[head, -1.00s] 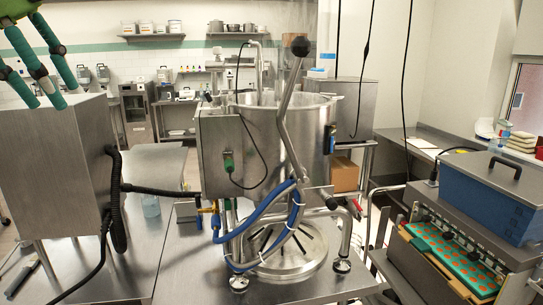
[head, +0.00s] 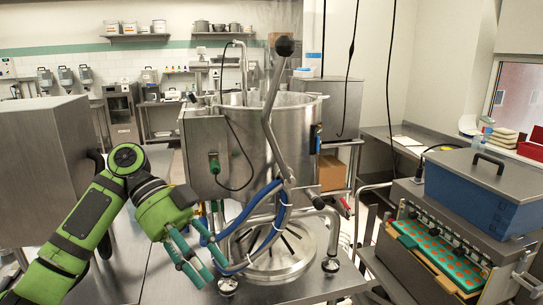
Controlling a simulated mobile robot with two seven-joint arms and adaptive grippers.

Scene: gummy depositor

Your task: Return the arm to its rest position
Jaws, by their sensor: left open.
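My left arm (head: 95,215), green and black, comes in from the lower left and bends at the elbow. My left gripper (head: 212,272) is open and empty, its teal fingers pointing down and to the right over the steel table. It is in front of the blue hoses beside the kettle's round base; whether it touches them cannot be told. The steel kettle (head: 258,135) stands on the table with its long lever (head: 268,105) raised. My right gripper is out of view.
A steel box (head: 40,150) stands at the left behind my arm. The depositor with a blue hopper (head: 480,195) and a green mould tray with orange cavities (head: 440,250) stands at the right. The table between my arm and the box's right side is partly clear.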

